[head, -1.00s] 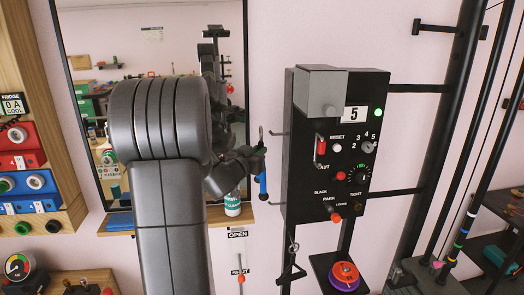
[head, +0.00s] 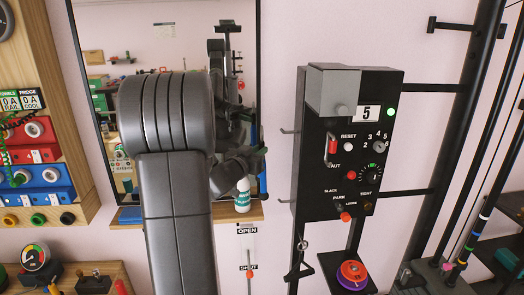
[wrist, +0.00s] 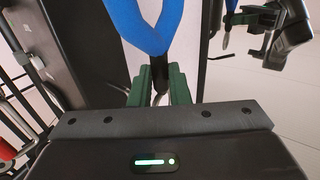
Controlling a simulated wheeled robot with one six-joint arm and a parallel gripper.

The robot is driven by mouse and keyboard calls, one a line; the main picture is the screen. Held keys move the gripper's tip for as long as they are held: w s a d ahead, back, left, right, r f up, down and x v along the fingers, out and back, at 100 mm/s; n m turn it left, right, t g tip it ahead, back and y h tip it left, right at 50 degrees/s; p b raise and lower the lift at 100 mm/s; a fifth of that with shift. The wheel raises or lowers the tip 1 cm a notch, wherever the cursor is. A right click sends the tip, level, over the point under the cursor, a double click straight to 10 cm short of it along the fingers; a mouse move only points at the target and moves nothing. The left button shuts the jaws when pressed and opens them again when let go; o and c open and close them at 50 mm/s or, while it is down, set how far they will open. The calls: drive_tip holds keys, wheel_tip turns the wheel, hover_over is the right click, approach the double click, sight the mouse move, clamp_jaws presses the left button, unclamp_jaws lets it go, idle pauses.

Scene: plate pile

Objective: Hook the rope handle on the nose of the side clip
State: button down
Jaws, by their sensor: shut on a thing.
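My gripper (head: 256,160) is in front of the mirror's right edge, left of the black control box (head: 345,150). In the wrist view its green fingers (wrist: 160,80) are shut on the end of the blue rope handle (wrist: 150,25), whose loop spreads beyond them. In the head view only a small piece of the blue handle (head: 262,183) shows beside my wrist. Thin hooks stick out from the box's left side, and a black clip-like bracket (head: 299,265) is on the post below; I cannot tell which is the side clip. The handle is apart from both.
A wooden shelf with a white-green bottle (head: 242,196) is under my gripper. An OPEN/SHUT slider (head: 249,262) is below it. A tray with a purple and orange roll (head: 351,274) stands under the box. The mirror (head: 165,40) doubles my arm.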

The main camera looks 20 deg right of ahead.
drive_tip(key=shift+w+a+f, duration=0.15)
drive_tip(key=shift+a+f, duration=0.1)
drive_tip(key=shift+a, duration=0.35)
drive_tip(key=shift+w+a+f, duration=0.15)
drive_tip(key=shift+a+f, duration=0.05)
drive_tip(key=shift+a, duration=0.4)
drive_tip(key=shift+w+a+f, duration=0.15)
drive_tip(key=shift+a+f, duration=0.1)
drive_tip(key=shift+a, duration=0.35)
